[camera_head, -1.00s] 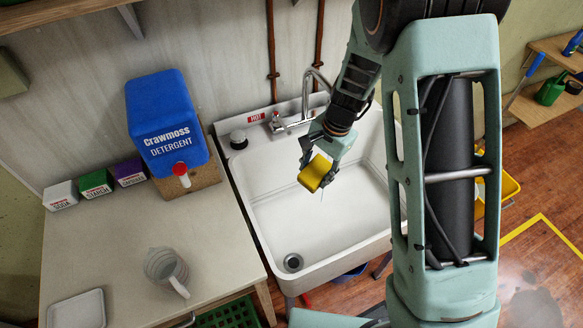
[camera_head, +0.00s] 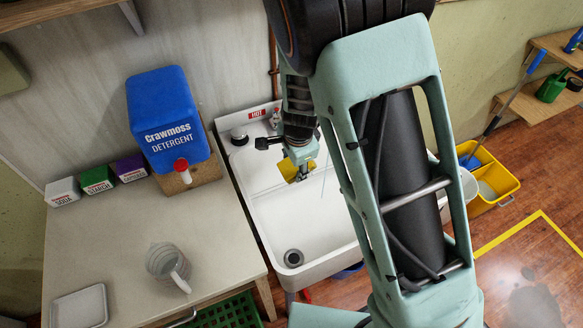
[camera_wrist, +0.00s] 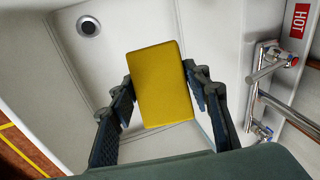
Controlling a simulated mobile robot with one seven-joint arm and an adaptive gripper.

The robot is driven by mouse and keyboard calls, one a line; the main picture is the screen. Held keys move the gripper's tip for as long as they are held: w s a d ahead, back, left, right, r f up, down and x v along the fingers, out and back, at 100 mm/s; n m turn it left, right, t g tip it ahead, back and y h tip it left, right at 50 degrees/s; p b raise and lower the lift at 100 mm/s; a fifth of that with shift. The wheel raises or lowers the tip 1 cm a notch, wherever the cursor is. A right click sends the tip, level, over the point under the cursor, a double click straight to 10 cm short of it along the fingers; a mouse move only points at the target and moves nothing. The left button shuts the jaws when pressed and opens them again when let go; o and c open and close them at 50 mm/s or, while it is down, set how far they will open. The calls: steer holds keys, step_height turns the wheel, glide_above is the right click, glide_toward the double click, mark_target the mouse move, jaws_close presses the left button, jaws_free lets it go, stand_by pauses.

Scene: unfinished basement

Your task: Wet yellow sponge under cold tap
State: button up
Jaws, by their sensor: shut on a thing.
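The yellow sponge (camera_head: 288,170) is in my gripper (camera_head: 300,170), above the white sink (camera_head: 290,222). In the wrist view the sponge (camera_wrist: 160,85) sits between the two fingers (camera_wrist: 158,105), and my gripper is shut on it. The metal tap fitting (camera_wrist: 262,80) is at the right in the wrist view, with one handle near the red HOT label (camera_wrist: 298,20) and another lower down. My arm hides the spout in the head view. A thin pale streak, perhaps water, shows just right of the sponge in the head view.
The sink drain (camera_head: 294,258) is clear. A blue detergent container (camera_head: 165,115), small boxes (camera_head: 97,180) and a jug (camera_head: 168,265) stand on the counter (camera_head: 110,240) at left. A yellow bucket (camera_head: 497,180) is on the floor at right.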

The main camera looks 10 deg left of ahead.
steer(key=w+d+f+b, duration=0.2)
steer(key=w+d+b, duration=0.2)
steer(key=w, duration=0.7)
steer(key=shift+d+f+b, duration=0.25)
steer(key=shift+d+b, duration=0.15)
steer(key=shift+d, duration=0.35)
stand_by(1.4)
steer(key=s+d+r+p, duration=0.1)
steer(key=s+r+p, duration=0.1)
steer(key=s, duration=0.7)
steer(key=shift+s+d+r+p, duration=0.2)
steer(key=shift+s+r+p, duration=0.1)
steer(key=shift+s+r, duration=0.15)
steer(key=shift+w+d, duration=0.1)
steer(key=shift+d, duration=0.05)
stand_by(1.2)
steer(key=s+d+r+n+g+y, duration=0.1)
steer(key=d+r+n, duration=0.1)
steer(key=d+n, duration=0.3)
steer(key=s+d+r+n+g+y, duration=0.1)
steer(key=d+r+n, duration=0.1)
steer(key=d+n, duration=0.3)
steer(key=d, duration=0.4)
steer(key=shift+s+d+r+n+p, duration=0.2)
steer(key=shift+s+d+n+p, duration=0.15)
steer(key=shift+s+n, duration=0.05)
